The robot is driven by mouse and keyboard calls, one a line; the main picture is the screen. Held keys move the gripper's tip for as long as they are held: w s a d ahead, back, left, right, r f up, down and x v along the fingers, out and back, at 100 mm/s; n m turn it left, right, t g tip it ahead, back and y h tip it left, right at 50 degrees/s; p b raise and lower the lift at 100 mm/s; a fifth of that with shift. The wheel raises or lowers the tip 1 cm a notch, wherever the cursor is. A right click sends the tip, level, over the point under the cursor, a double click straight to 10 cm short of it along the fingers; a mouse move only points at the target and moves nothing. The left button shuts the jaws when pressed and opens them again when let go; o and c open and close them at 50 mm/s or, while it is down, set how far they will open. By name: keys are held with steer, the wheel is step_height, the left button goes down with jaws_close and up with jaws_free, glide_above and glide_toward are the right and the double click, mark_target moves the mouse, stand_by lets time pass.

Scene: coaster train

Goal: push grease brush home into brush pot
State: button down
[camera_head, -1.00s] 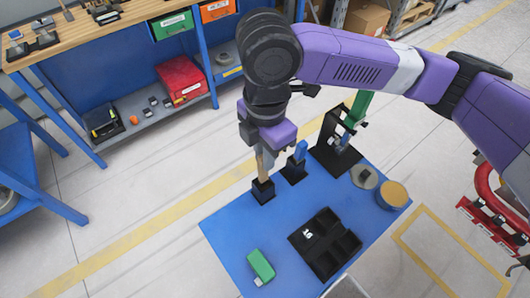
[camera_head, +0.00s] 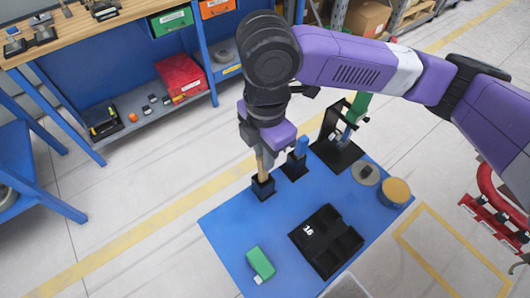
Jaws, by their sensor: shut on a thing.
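The grease brush (camera_head: 261,165) shows as a tan, upright handle under my gripper (camera_head: 260,151). My gripper is shut on its upper part and points down. The brush's lower end is inside the small black brush pot (camera_head: 263,188), which stands at the far left edge of the blue tabletop. The bristles are hidden in the pot, so I cannot tell how deep the brush sits. My wrist hides the brush's top.
A second black holder (camera_head: 294,171) with a blue item stands just right of the pot. A black stand (camera_head: 338,154) with a green part is beyond it. A black tray (camera_head: 326,241), a green block (camera_head: 260,262) and a round tan-topped tin (camera_head: 395,192) share the blue table (camera_head: 225,225).

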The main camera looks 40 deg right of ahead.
steer(key=shift+f+b, duration=0.3)
steer(key=shift+f, duration=0.2)
steer(key=c, duration=0.5)
jaws_free()
steer(key=shift+r, duration=0.15)
steer(key=shift+r+p, duration=3.1)
steer(key=shift+r, duration=0.3)
